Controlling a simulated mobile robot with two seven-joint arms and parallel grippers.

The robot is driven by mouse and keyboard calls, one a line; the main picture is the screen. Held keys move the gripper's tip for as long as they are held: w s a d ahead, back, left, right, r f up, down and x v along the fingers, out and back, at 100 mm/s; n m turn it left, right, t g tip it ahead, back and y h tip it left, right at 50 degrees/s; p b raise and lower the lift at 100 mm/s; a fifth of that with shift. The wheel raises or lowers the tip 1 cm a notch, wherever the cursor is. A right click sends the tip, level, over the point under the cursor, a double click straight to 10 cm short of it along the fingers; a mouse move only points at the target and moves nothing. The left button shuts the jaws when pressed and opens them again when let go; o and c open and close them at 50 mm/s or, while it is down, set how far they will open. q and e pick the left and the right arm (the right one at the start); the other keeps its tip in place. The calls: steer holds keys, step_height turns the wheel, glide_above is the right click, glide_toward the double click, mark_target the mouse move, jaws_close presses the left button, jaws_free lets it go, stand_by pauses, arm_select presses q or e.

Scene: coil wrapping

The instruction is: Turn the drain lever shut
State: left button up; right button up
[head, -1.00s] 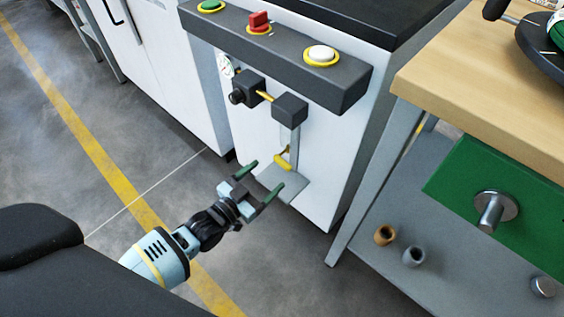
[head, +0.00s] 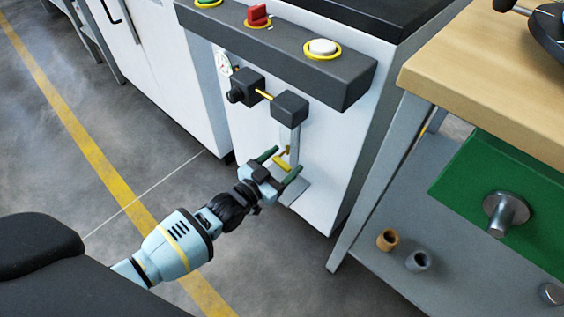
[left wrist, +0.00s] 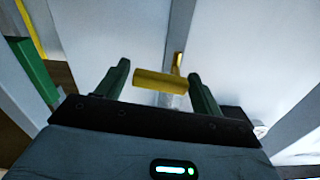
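The drain lever is a small yellow bar (head: 282,162) low on the front of the white machine. It also shows in the left wrist view (left wrist: 160,80), lying crosswise between the two green fingers. A thin yellow stem (left wrist: 177,63) rises behind its right end. My left gripper (head: 282,162) is open, with one finger on each side of the lever. In the left wrist view there are gaps between the fingers and the bar, so it is not gripped. My right gripper is not in view.
A dark control panel (head: 350,85) with a red knob (head: 257,14) and a white button (head: 322,47) juts out above. Two dark blocks (head: 289,107) hang below it. A wooden-topped bench (head: 450,75) stands at right. Open floor lies at left.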

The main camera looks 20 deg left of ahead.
arm_select(q)
steer(key=c, duration=0.7)
steer(key=shift+r+n, duration=0.1)
steer(key=shift+n, duration=0.5)
steer(key=shift+c, duration=0.2)
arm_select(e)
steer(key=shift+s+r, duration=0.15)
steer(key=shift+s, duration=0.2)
arm_select(q)
steer(key=o, duration=0.9)
steer(key=shift+o, duration=0.4)
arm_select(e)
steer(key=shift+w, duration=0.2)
arm_select(q)
steer(key=shift+s, duration=0.1)
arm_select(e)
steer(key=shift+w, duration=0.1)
